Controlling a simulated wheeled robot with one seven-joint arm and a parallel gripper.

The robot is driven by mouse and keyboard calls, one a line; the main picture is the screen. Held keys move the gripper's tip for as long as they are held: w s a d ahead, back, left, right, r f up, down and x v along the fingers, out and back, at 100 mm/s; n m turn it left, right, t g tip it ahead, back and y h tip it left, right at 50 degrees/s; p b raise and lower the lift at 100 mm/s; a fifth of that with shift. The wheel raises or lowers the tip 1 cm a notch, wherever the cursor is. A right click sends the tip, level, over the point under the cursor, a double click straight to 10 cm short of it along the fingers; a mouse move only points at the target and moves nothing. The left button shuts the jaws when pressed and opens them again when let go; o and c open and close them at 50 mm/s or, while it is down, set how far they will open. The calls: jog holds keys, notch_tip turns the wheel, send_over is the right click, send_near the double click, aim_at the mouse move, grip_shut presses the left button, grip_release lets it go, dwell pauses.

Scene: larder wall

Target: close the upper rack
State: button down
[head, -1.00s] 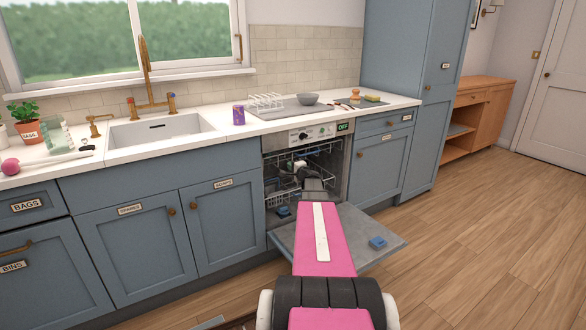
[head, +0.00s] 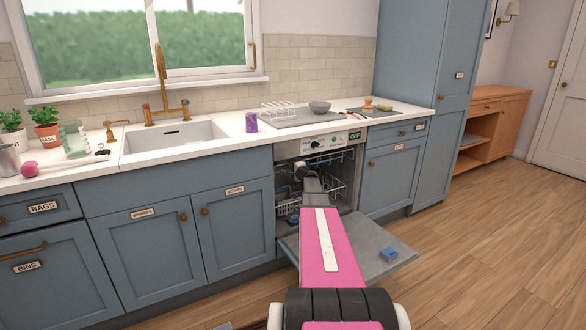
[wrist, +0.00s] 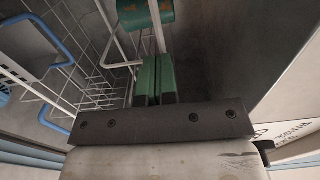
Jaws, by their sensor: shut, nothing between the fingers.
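The dishwasher (head: 300,150) stands under the counter with its door (head: 350,240) folded down. The white wire upper rack (head: 343,159) shows in its opening, partly hidden by my pink arm; I cannot tell exactly how far out it sits. My gripper is inside the opening, mostly hidden behind the arm in the head view. In the wrist view, its green fingers (wrist: 155,78) are together, beside white rack wires (wrist: 108,35) and just below a green item (wrist: 145,14). Whether the fingers touch the wires I cannot tell.
A blue item (head: 388,254) lies on the open door. A lower rack (head: 288,206) shows left of my arm. Blue cupboards (head: 235,225) flank the dishwasher, and the counter (head: 215,155) runs above. The wooden floor (head: 470,230) to the right is clear.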

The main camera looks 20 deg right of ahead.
jog(key=shift+w+a, duration=0.15)
jog(key=shift+w, duration=2.25)
jog(key=shift+r, duration=0.1)
